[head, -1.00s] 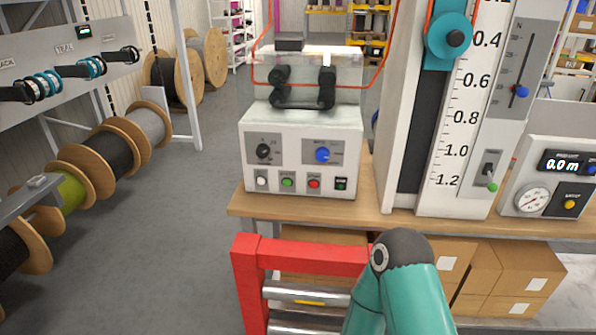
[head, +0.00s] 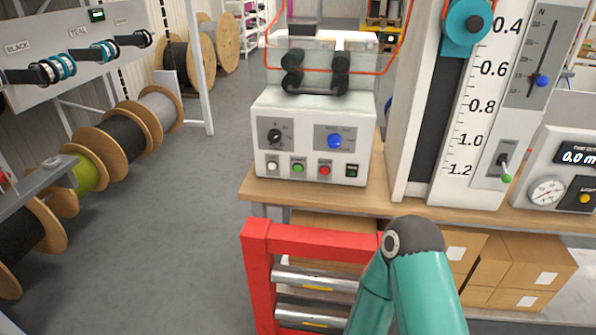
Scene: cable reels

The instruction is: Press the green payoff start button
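The payoff control box (head: 312,130) is white and stands at the left end of the wooden bench. Its front carries a row of small buttons: a white one (head: 271,167), the green button (head: 298,168), a red one (head: 324,170) and a dark one at the right. A black knob (head: 274,136) and a blue knob (head: 335,141) sit above them. No gripper shows in the head view. A teal arm link of mine with a dark grey joint rises at the bottom, right of the box and below the bench top.
A red frame with metal rollers (head: 315,281) stands in front of the bench (head: 395,204). Cardboard boxes (head: 520,262) sit under it. A tall scale panel (head: 470,130) stands right of the box. Cable reels (head: 120,140) line the left, with open grey floor between.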

